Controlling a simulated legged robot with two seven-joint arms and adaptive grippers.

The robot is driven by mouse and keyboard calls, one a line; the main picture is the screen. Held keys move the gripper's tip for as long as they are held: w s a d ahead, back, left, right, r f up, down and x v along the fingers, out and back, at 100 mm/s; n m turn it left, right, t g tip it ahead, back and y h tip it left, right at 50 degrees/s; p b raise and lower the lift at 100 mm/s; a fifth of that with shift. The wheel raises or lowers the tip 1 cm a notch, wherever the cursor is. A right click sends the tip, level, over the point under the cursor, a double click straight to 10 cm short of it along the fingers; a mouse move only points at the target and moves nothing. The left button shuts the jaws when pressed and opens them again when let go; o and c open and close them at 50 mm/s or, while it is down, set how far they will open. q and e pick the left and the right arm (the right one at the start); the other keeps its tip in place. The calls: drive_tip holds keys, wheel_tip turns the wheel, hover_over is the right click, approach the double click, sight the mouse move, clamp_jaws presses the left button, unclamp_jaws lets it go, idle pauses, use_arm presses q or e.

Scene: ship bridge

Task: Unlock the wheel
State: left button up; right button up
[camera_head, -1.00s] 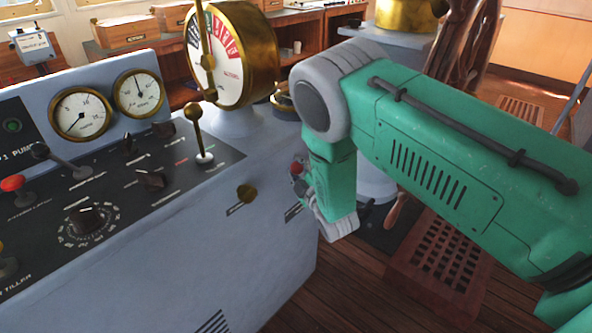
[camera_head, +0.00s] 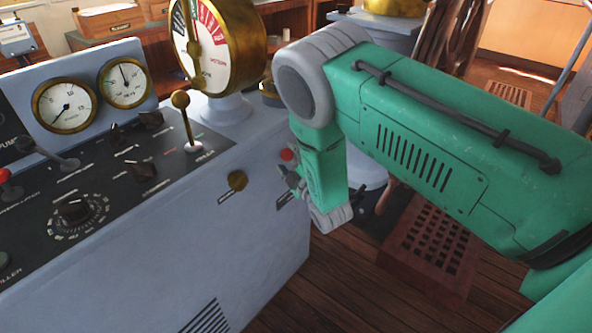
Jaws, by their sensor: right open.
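The wooden steering wheel (camera_head: 455,38) is at the top right, partly cut by the frame and by my right arm. A small red knob (camera_head: 287,155) shows at the right side of the grey console, above a small dark label plate. My right gripper (camera_head: 293,182) is open beside the console, close below the red knob; my green forearm hides most of it. I cannot tell whether it touches the knob. My left gripper is not in view.
The grey console (camera_head: 260,255) fills the left, with gauges, switches and a brass-knobbed lever (camera_head: 186,115). A brass telegraph (camera_head: 222,45) stands on it. A wooden grating (camera_head: 432,245) lies on the floor under my right arm. Bare floor shows at the bottom.

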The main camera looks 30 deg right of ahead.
drive_tip(key=s, duration=1.1)
drive_tip(key=shift+a, duration=0.3)
drive_tip(key=shift+w, duration=0.1)
drive_tip(key=s+d+f+m+g, duration=0.1)
drive_tip(key=s+f+m+g, duration=0.6)
drive_tip(key=s+f+g, duration=0.5)
drive_tip(key=s+a+f+m+g, duration=0.1)
drive_tip(key=s+m+g, duration=0.1)
drive_tip(key=s, duration=0.8)
drive_tip(key=s+a+f+m+g, duration=0.1)
drive_tip(key=s+f+m+g, duration=0.1)
drive_tip(key=s, duration=0.7)
drive_tip(key=shift+s+a+m+g+y, duration=0.35)
drive_tip(key=shift+m+g, duration=0.15)
drive_tip(key=shift+g, duration=0.1)
